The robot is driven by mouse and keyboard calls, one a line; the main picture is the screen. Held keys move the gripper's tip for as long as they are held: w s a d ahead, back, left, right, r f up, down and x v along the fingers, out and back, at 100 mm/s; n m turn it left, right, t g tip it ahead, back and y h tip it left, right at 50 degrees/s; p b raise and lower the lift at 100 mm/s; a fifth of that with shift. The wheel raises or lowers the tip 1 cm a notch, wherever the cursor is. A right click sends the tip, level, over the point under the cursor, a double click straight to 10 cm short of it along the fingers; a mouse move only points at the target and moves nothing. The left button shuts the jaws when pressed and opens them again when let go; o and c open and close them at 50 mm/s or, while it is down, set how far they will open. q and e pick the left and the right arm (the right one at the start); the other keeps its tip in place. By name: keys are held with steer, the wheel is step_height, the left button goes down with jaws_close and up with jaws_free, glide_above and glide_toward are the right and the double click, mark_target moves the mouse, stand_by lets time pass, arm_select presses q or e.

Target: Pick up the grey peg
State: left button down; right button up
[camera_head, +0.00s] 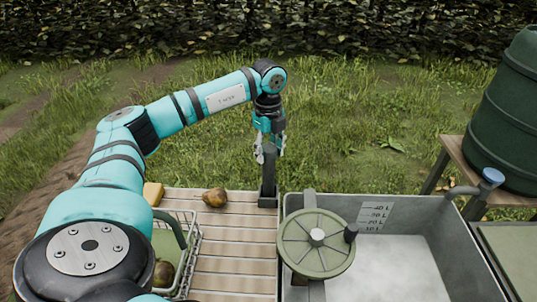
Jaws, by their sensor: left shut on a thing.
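The grey peg (268,173) is a dark upright bar at the far right of the slatted wooden table, beside the grey tub. Its lower end is at a dark square socket (268,201) on the table edge; I cannot tell how deep it sits. My left gripper (269,153) points down from above, with its fingers on both sides of the peg's upper part, shut on it. My right gripper is not in view.
A brown pear (214,197) lies on the slatted table (235,250). A grey tub (420,250) with a green handwheel (316,258) stands right. A green barrel (505,115) stands beyond.

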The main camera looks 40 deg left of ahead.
arm_select(q)
steer(key=shift+r, duration=0.15)
step_height(320, 180, up, 10)
steer(key=shift+f+b, duration=0.2)
steer(key=shift+b, duration=0.4)
step_height(320, 180, up, 7)
steer(key=p, duration=0.6)
steer(key=shift+p, duration=0.35)
steer(key=shift+r, duration=0.1)
